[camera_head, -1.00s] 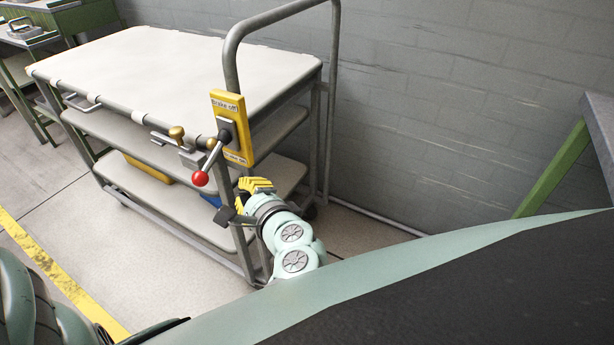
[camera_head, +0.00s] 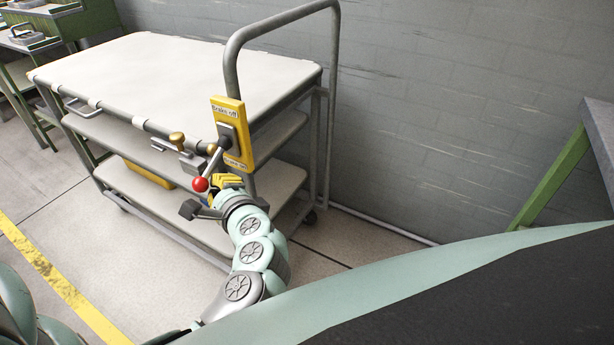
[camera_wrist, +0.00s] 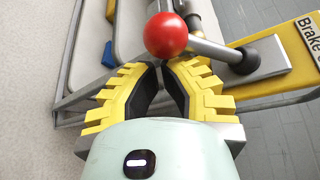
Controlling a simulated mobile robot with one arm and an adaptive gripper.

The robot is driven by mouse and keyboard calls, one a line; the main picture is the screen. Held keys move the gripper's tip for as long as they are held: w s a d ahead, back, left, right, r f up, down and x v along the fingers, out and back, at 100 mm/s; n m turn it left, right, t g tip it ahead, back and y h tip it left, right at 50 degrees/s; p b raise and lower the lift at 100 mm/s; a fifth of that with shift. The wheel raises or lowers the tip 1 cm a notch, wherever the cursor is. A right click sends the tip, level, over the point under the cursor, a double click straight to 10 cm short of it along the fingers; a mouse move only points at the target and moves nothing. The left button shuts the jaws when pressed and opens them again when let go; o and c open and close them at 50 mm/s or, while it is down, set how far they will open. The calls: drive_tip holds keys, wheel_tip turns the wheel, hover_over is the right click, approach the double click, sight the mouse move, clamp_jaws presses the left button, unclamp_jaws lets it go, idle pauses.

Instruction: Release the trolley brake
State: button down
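The trolley (camera_head: 200,75) stands against the wall with a yellow brake plate (camera_head: 232,145) on its near post. The plate reads "Brake off" at the top, and a lower label looks like "Brake on". The brake lever (camera_head: 214,160) slants down and left from the plate, ending in a red knob (camera_head: 200,184), also large in the wrist view (camera_wrist: 166,35). My gripper (camera_head: 224,180) is just right of the knob in the head view. In the wrist view its yellow fingers (camera_wrist: 161,66) meet or nearly meet at the tips, just below the knob, with nothing between them. Contact with the knob cannot be told.
A brass-coloured knob (camera_head: 177,138) and grey bracket (camera_head: 190,160) sit left of the lever on the trolley edge. The trolley's tall push handle (camera_head: 232,70) rises behind the plate. A green-legged table (camera_head: 550,180) is at right. The floor left of my arm is open.

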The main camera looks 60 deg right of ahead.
sight(205, 178)
drive_tip(key=shift+r, duration=0.15)
drive_tip(key=shift+a+r+p, duration=0.15)
drive_tip(key=shift+r+p, duration=0.05)
drive_tip(key=shift+p, duration=0.75)
drive_tip(key=shift+s+a+r+m+y+p, duration=0.15)
drive_tip(key=shift+r+m+y+p, duration=0.25)
drive_tip(key=shift+p, duration=0.85)
drive_tip(key=r+m+p, duration=0.1)
drive_tip(key=p, duration=0.3)
drive_tip(key=a+r+g+y+p, duration=0.1)
drive_tip(key=p, duration=0.3)
drive_tip(key=shift+a+r+m, duration=0.1)
drive_tip(key=shift+r+m, duration=0.2)
drive_tip(key=shift+m, duration=0.1)
drive_tip(key=r+m+y+p, duration=0.1)
drive_tip(key=p, duration=0.3)
drive_tip(key=shift+a, duration=0.3)
drive_tip(key=shift+a+r+m+g+y+p, duration=0.2)
drive_tip(key=shift+r+m+y+p, duration=0.65)
drive_tip(key=shift+p, duration=1.85)
drive_tip(key=shift+a+r+m+g+y+p, duration=0.1)
drive_tip(key=shift+r+m+g+y+p, duration=0.5)
drive_tip(key=shift+p, duration=2.05)
drive_tip(key=shift+r+m+y, duration=0.25)
drive_tip(key=shift+m, duration=0.2)
